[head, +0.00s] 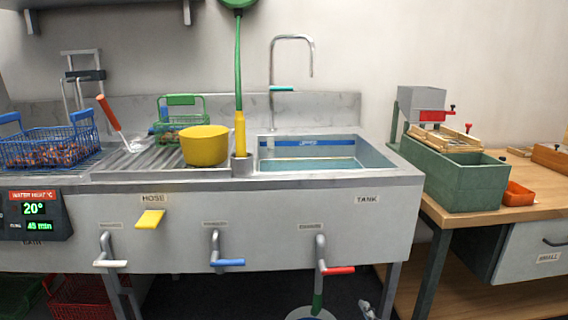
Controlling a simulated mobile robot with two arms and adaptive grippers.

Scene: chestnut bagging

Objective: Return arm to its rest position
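Neither of my grippers can be made out in the head view, and no arm of mine shows clearly. The steel sink unit (250,230) fills the middle. Its water tank (375,152) is at the right of the unit. A blue wire basket (20,152) holding several chestnuts stands on the left end. A yellow pot (205,146) sits on the ribbed drainboard, with a green wire basket (180,100) behind it.
A wooden table (535,190) at right carries a green box-shaped machine (470,185) and an orange tray (517,194). A red crate (78,305) sits under the sink. Yellow (150,219), blue (228,263) and red (338,270) handles stick out in front.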

